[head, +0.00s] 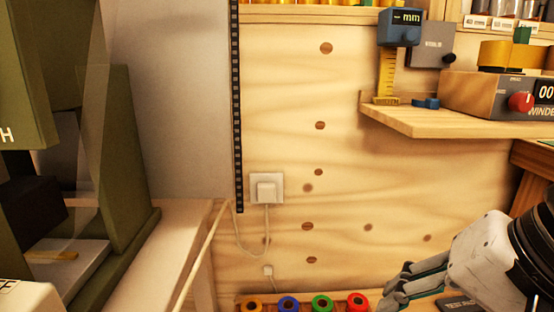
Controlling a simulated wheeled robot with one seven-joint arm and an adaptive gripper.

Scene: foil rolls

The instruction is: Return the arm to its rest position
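My gripper (398,286) is at the lower right of the head view, its grey fingers pointing left and down. It is in front of the wooden wall, close to the right end of a row of coloured rolls. The fingers overlap from this angle, so whether they are apart or together cannot be told. I see nothing clearly held between them. My white and black arm end runs off the right edge.
Rolls with yellow, blue (289,304), green and red ends sit in a wooden rack at the bottom. A wooden shelf (430,122) at right holds a gauge (399,27) and a winder (487,96). A green machine (122,165) stands left. A plug (266,190) sits in the wall.

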